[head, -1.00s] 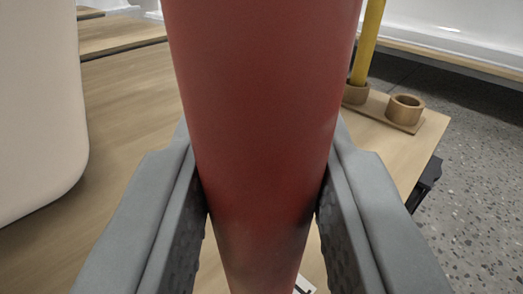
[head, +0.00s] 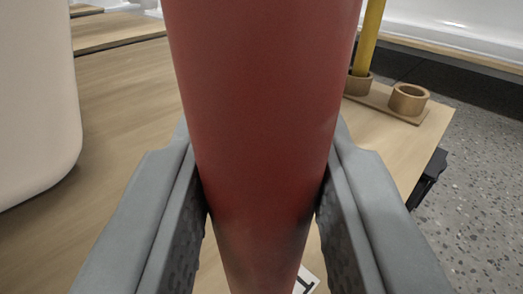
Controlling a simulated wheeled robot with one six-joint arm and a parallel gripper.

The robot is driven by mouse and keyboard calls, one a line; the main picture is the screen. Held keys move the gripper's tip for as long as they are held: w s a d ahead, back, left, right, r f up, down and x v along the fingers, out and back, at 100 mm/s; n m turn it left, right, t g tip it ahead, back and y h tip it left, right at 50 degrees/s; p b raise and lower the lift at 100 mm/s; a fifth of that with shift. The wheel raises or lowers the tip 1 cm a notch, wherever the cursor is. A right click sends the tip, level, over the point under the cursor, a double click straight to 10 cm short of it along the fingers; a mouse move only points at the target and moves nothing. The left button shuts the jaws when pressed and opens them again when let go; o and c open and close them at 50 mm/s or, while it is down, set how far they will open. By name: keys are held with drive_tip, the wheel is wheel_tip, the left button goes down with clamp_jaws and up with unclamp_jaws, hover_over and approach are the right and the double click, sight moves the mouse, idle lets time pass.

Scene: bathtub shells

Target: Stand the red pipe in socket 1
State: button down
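The red pipe (head: 262,110) fills the middle of the view and stands roughly upright between the fingers of my gripper (head: 264,215). The gripper is shut on it, one grey finger on each side. The pipe's lower end runs out of the bottom of the picture. At the upper right is a wooden socket board (head: 382,104) on the table. One of its round sockets (head: 409,98) is empty. The other socket (head: 358,84) has a yellow pipe (head: 368,35) standing in it. I cannot read which socket is number 1.
A large cream rounded shell (head: 35,100) stands on the wooden table (head: 120,110) at the left. A white label with a black mark (head: 306,281) lies near the bottom. The table's right edge drops to a speckled floor (head: 475,170). Bare tabletop lies between shell and pipe.

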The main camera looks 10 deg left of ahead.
drive_tip(key=shift+f, duration=0.95)
drive_tip(key=c, duration=1)
unclamp_jaws()
drive_tip(key=shift+c, duration=0.2)
drive_tip(key=shift+s, duration=0.15)
drive_tip(key=s+d, duration=0.2)
drive_tip(key=s, duration=1.5)
drive_tip(key=shift+d, duration=0.35)
drive_tip(key=shift+w, duration=0.1)
